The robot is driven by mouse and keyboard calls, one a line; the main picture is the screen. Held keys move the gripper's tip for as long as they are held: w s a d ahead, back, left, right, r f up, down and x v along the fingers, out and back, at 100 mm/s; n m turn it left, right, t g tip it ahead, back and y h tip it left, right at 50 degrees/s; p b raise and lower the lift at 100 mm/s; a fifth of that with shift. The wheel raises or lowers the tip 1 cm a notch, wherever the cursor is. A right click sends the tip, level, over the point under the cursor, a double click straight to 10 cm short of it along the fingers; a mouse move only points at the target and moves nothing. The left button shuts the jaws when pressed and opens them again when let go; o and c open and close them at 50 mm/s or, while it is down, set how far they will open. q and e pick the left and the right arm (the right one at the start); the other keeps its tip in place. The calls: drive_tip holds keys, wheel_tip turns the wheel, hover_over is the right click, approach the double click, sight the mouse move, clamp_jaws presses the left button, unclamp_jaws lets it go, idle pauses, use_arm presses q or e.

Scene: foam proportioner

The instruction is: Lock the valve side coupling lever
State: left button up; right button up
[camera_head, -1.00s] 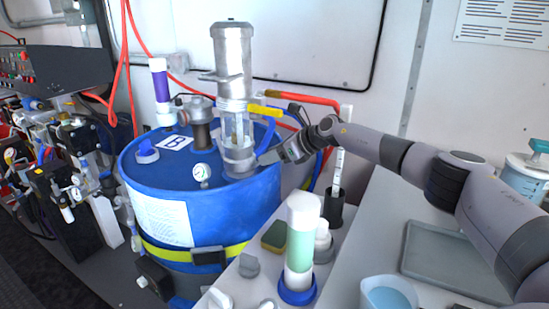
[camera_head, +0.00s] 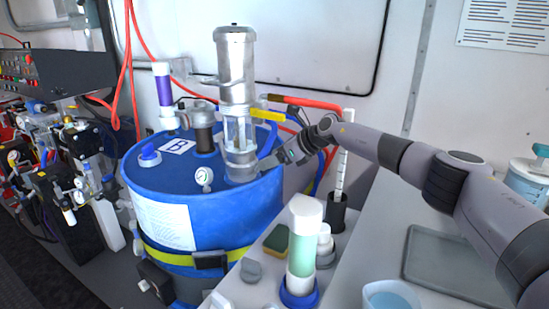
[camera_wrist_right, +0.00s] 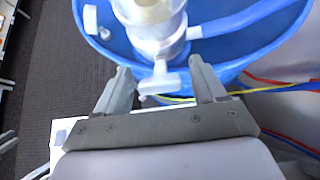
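A tall metal pump (camera_head: 236,70) with a clear middle section stands upright on the blue drum (camera_head: 170,210). A metal coupling (camera_head: 240,162) joins its foot to the drum top. In the right wrist view the coupling (camera_wrist_right: 157,42) has a pale grey lever (camera_wrist_right: 163,82) sticking out towards my gripper. A yellow valve handle (camera_head: 268,115) juts right from the pump. My right gripper (camera_wrist_right: 160,70) is open, with one finger on each side of the lever; I cannot tell whether either touches it. In the head view the right gripper (camera_head: 268,162) is beside the coupling. My left gripper is not in view.
A gauge (camera_head: 204,176) and a purple-banded cylinder (camera_head: 163,88) stand on the drum. A bottle with green liquid (camera_head: 302,245) and a grey tray (camera_head: 450,260) are on the counter at right.

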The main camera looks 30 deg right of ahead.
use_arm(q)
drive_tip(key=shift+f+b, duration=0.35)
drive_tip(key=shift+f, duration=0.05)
use_arm(e)
drive_tip(key=v, duration=0.7)
